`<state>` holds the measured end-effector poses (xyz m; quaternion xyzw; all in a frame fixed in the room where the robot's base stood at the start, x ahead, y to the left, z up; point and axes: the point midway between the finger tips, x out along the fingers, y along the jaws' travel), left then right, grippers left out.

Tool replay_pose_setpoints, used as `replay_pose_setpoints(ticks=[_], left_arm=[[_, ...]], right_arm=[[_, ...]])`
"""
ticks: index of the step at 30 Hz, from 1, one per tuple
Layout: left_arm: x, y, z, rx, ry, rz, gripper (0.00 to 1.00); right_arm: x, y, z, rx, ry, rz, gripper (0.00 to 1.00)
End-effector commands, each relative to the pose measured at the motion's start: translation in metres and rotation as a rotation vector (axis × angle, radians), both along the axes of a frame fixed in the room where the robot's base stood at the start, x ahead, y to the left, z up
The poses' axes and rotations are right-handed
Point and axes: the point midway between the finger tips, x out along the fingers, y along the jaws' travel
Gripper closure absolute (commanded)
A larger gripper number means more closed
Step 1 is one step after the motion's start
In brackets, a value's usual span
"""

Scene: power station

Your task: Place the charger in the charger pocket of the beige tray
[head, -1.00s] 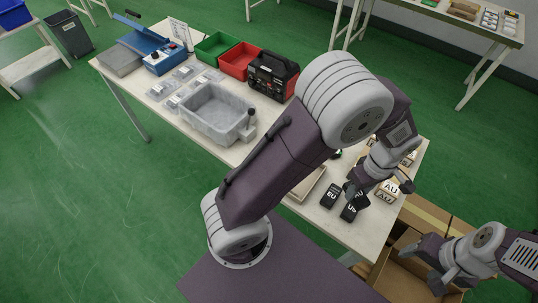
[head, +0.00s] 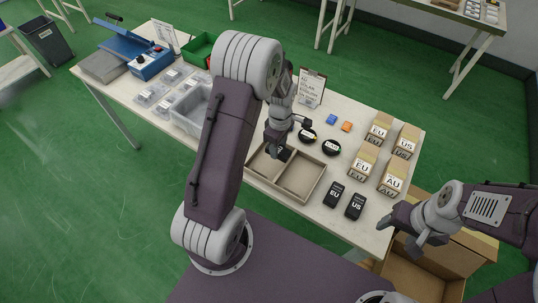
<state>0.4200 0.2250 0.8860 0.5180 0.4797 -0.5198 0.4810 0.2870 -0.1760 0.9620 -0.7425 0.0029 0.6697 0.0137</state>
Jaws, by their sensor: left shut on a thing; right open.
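The beige tray (head: 303,181) lies at the table's near edge, with a divider between its left and right compartments. My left gripper (head: 279,147) is shut on a black charger (head: 282,154), holding it over the tray's left part; whether it touches the tray floor I cannot tell. Its label is mostly hidden. Two other black chargers, EU (head: 334,194) and US (head: 356,206), lie on the table right of the tray. My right gripper (head: 404,236) is open and empty, off the table's right front edge.
Two black cable coils (head: 331,147) lie behind the tray, with a blue block (head: 331,119) and an orange block (head: 347,126) beyond. Labelled boxes (head: 393,178) stand right. A clipboard (head: 311,88) stands at the back. An open cardboard box (head: 420,278) is below right.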

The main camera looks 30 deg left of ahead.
Motion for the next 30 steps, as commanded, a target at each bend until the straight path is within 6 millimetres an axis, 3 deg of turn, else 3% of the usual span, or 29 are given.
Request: replay_pose_setpoints(ticks=[3, 6, 10, 17, 28, 29, 30], left_arm=[[-0.005, 0.022, -0.013, -0.001, 0.002, 0.003, 1.00], [-0.007, 0.030, -0.018, 0.000, 0.000, 0.000, 1.00], [-0.007, 0.032, -0.022, 0.000, 0.000, -0.002, 1.00], [-0.007, 0.031, -0.057, -0.001, 0.001, -0.002, 1.00], [-0.006, 0.031, -0.063, 0.000, -0.001, -0.002, 1.00], [-0.007, 0.031, -0.063, 0.000, -0.001, -0.002, 0.57], [-0.007, 0.031, -0.063, 0.000, -0.001, -0.002, 0.46]], right_arm=[[0.000, 0.000, 0.002, 0.000, 0.000, 0.000, 0.37], [0.000, 0.000, 0.002, 0.000, 0.000, 0.000, 0.37], [0.000, 0.000, 0.001, 0.000, 0.000, 0.000, 0.37], [0.000, 0.000, 0.002, 0.000, 0.000, 0.000, 0.37], [0.000, 0.000, -0.001, 0.000, 0.000, 0.000, 0.37], [0.000, 0.000, -0.001, 0.000, 0.000, 0.000, 0.37], [0.000, 0.000, 0.000, 0.000, 0.000, 0.000, 0.37]])
